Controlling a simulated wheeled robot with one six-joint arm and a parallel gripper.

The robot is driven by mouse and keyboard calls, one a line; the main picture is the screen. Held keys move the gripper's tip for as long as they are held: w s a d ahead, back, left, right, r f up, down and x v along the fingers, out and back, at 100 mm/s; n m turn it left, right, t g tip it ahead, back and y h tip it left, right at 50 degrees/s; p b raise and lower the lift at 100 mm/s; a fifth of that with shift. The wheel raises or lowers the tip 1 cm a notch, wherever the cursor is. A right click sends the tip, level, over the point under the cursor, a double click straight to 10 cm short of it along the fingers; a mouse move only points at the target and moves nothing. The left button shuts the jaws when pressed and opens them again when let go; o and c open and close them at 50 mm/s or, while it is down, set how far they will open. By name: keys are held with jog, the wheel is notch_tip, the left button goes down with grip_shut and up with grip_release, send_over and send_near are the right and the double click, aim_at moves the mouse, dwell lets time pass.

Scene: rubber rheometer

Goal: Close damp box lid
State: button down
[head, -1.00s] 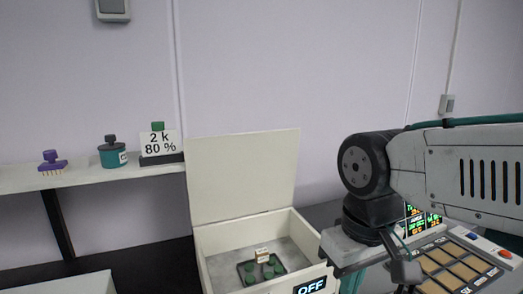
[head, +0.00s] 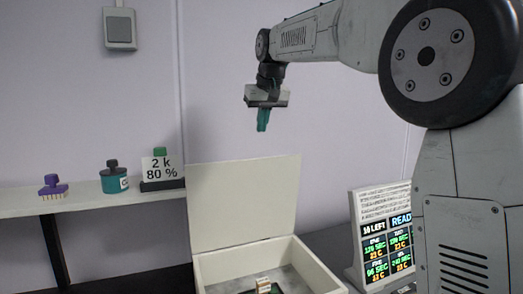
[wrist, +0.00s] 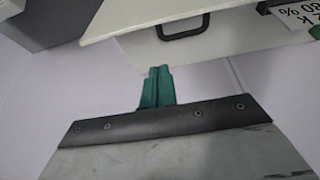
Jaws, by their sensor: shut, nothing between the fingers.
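The cream damp box (head: 215,268) stands open at the lower middle of the head view. Its lid (head: 243,205) stands upright at the back, leaning slightly. In the wrist view, a pale panel with a dark handle (wrist: 183,24), which looks like the lid, lies beyond my fingertips. My gripper (head: 263,122) hangs above the lid's top edge in the head view, green fingers pointing down. The fingers also show in the wrist view (wrist: 157,88), shut together and empty. They look apart from the lid. The box's front is cut off by the frame.
A shelf (head: 90,200) on the left holds a purple brush-like tool (head: 53,187), a teal jar (head: 114,178) and a sign (head: 161,168). A lit display (head: 386,240) stands right of the box.

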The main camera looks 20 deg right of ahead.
aim_at(262, 163)
jog(key=x, duration=0.2)
jog(key=s+x, duration=0.1)
jog(key=x, duration=0.4)
jog(key=shift+s+f, duration=0.15)
jog(key=shift+f, duration=0.3)
jog(key=shift+s+f, duration=0.2)
jog(key=shift+s, duration=0.4)
